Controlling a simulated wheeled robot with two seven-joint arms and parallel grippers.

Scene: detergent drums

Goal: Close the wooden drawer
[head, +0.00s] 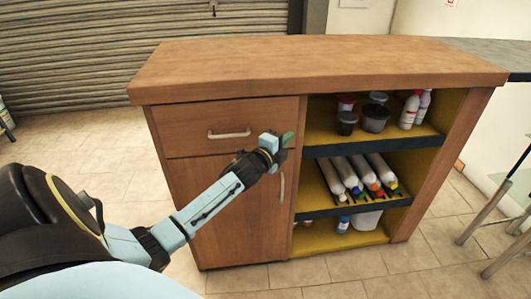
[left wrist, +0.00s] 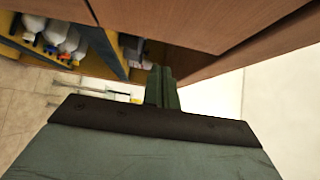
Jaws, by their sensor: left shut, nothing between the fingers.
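The wooden drawer (head: 188,122) is at the upper left of the wooden cabinet's front, with a pale metal handle (head: 229,134). Its front looks flush or nearly flush in the head view; I cannot tell whether a small gap remains. My left gripper (head: 287,139) is in front of the drawer's lower right corner, its green fingers shut and empty. In the left wrist view, the shut fingers (left wrist: 162,88) point toward the cabinet, just below a wooden panel (left wrist: 200,18). Contact with the wood cannot be told. My right gripper is out of view.
Below the drawer is a cabinet door (head: 225,215) with a vertical handle. Open shelves (head: 372,145) to the right hold tubs, white bottles and several tubes. A metal-legged table (head: 495,215) stands at far right. The floor left of the cabinet is clear.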

